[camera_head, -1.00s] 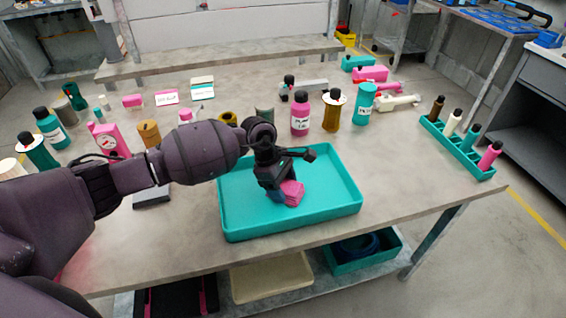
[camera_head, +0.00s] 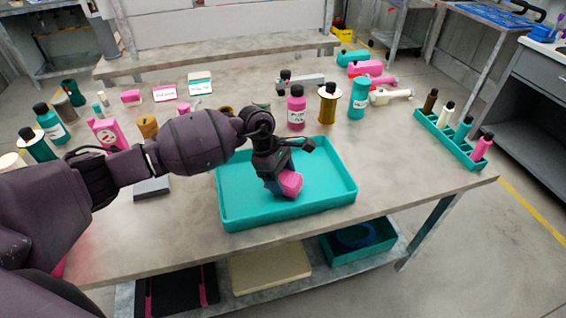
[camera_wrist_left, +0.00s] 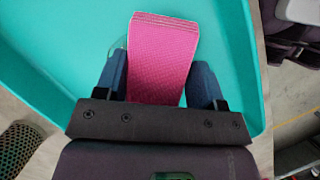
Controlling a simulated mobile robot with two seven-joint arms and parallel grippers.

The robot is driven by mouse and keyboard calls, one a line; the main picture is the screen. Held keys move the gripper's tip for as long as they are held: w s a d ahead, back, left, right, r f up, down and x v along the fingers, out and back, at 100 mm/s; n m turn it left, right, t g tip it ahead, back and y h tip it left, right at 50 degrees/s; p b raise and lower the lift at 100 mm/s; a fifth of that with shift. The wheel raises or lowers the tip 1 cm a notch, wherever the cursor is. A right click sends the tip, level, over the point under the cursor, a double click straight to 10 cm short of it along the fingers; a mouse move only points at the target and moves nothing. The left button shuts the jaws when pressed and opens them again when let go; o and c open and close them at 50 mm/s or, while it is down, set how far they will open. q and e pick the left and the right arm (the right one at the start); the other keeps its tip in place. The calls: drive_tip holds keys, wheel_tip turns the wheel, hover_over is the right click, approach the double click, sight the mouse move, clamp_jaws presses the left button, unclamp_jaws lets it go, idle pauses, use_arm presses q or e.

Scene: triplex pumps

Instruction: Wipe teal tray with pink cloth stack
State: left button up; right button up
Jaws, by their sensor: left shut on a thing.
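The teal tray (camera_head: 327,196) lies flat on the table near its front edge, and its floor and wall fill much of the left wrist view (camera_wrist_left: 45,60). My left gripper (camera_head: 277,187) is over the middle of the tray, pointing down. It is shut on the pink cloth stack (camera_head: 290,183), which shows its layered edge between the two blue fingers in the left wrist view (camera_wrist_left: 162,60). The stack is tilted and low in the tray; I cannot tell whether it touches the floor. My right gripper is not in view.
A pink bottle (camera_head: 296,108), an amber bottle (camera_head: 327,104) and a teal bottle (camera_head: 359,98) stand behind the tray. A teal rack (camera_head: 450,142) with several small bottles is at the right. The tabletop between tray and rack is clear.

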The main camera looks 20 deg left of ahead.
sight(281, 176)
use_arm(q)
drive_tip(key=shift+w+a+r, duration=0.15)
drive_tip(key=shift+w+r, duration=0.05)
drive_tip(key=shift+r, duration=0.65)
drive_tip(key=shift+r+p, duration=0.4)
drive_tip(key=shift+r, duration=0.05)
wheel_tip(281, 176, up, 2)
drive_tip(key=shift+r+p, duration=0.1)
drive_tip(key=shift+p, duration=0.3)
drive_tip(key=shift+s+r, duration=0.1)
drive_tip(key=shift+r, duration=0.5)
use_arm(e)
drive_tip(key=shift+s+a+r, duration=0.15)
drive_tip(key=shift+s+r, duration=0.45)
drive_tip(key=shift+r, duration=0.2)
